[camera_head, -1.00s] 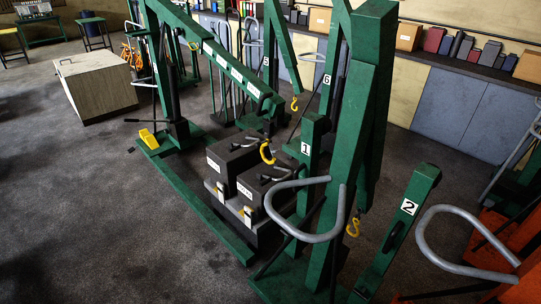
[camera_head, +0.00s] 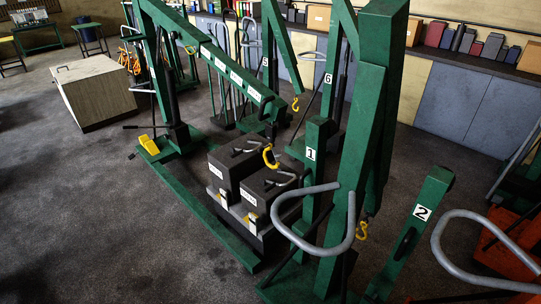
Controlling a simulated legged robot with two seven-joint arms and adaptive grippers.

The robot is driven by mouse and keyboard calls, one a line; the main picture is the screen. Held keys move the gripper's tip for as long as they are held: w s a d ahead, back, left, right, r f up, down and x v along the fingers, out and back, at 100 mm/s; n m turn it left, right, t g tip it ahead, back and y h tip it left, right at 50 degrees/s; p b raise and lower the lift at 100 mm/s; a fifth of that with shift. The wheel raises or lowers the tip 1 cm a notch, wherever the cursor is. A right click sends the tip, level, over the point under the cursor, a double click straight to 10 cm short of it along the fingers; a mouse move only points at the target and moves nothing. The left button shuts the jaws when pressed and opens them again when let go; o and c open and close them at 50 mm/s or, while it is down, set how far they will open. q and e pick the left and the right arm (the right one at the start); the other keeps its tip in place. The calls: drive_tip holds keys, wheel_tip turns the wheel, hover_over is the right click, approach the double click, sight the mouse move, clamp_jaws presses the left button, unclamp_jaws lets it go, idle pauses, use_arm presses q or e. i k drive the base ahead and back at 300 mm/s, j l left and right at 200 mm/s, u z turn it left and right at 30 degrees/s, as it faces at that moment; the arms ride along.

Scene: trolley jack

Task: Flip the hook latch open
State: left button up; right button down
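A yellow hook (camera_head: 269,157) hangs below the boom end of a green hoist crane (camera_head: 215,55), beside the handle of a dark weight block. Whether its latch is open or shut is too small to tell. Other yellow hooks hang farther back (camera_head: 295,103) and at the lower right (camera_head: 362,231) on other cranes. Neither of my grippers is in view.
Dark weight blocks (camera_head: 233,168) with handles stand between the crane's green floor legs (camera_head: 205,220). Green posts marked 1 (camera_head: 317,165) and 2 (camera_head: 412,230), with grey loop handles (camera_head: 350,220), crowd the right. A pale box (camera_head: 97,93) stands at the back left. The left floor is open.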

sight(276, 156)
drive_tip(key=i+j, duration=0.3)
drive_tip(key=i+j+z, duration=0.1)
drive_tip(key=i+j, duration=0.45)
drive_tip(key=j, duration=0.25)
drive_tip(key=i+j+z, duration=0.1)
drive_tip(key=i+j, duration=0.45)
drive_tip(key=j, duration=0.2)
drive_tip(key=i+j+z, duration=0.1)
drive_tip(key=i+j, duration=0.15)
drive_tip(key=j, duration=0.15)
drive_tip(key=i+j, duration=0.25)
drive_tip(key=j, duration=0.15)
drive_tip(key=i+j+z, duration=0.15)
drive_tip(key=j, duration=0.25)
drive_tip(key=i, duration=0.1)
